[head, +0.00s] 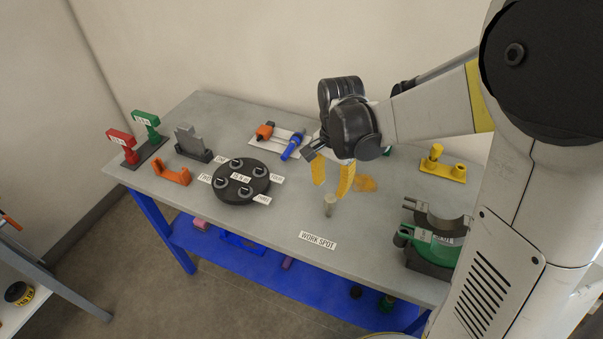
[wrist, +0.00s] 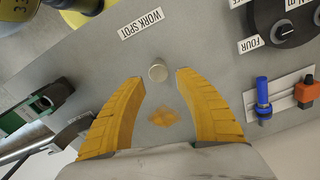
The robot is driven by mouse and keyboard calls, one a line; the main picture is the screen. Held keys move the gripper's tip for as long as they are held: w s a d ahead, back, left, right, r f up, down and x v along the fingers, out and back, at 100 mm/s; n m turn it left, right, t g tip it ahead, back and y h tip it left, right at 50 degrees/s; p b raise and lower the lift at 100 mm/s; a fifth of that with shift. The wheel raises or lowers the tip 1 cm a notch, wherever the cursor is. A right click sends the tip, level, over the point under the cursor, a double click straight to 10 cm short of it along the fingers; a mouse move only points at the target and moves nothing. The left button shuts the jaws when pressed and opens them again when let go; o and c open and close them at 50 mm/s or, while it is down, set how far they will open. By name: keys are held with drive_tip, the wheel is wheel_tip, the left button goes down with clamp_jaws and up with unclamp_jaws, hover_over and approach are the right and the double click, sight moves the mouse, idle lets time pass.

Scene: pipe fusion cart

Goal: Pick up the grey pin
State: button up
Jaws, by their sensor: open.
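The grey pin (head: 330,204) is a small pale cylinder standing upright on the grey table, and in the wrist view its round top (wrist: 158,72) shows. My gripper (head: 333,190) has yellow-orange fingers and is open above the table. In the wrist view the fingertips (wrist: 160,75) are spread on either side of the pin's near edge, with a clear gap around it. The pin is apart from both fingers. In the head view it stands just below the fingertips.
A black round dial base (head: 224,191), an orange cradle (head: 171,176) and a blue tool (head: 293,146) lie left. A green and black clamp (head: 428,255) and a yellow stand (head: 442,166) lie right. A WORK SPOT label (head: 318,240) is in front. An orange patch (head: 366,184) marks the table.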

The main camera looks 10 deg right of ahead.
sight(328, 216)
drive_tip(key=f+b, duration=0.1)
drive_tip(key=f, duration=0.2)
drive_tip(key=f+b, duration=0.2)
drive_tip(key=f, duration=0.2)
drive_tip(key=f+b, duration=0.1)
drive_tip(key=f, duration=0.3)
drive_tip(key=shift+d+b, duration=0.25)
drive_tip(key=shift+b, duration=0.1)
drive_tip(key=shift+r, duration=0.15)
clamp_jaws()
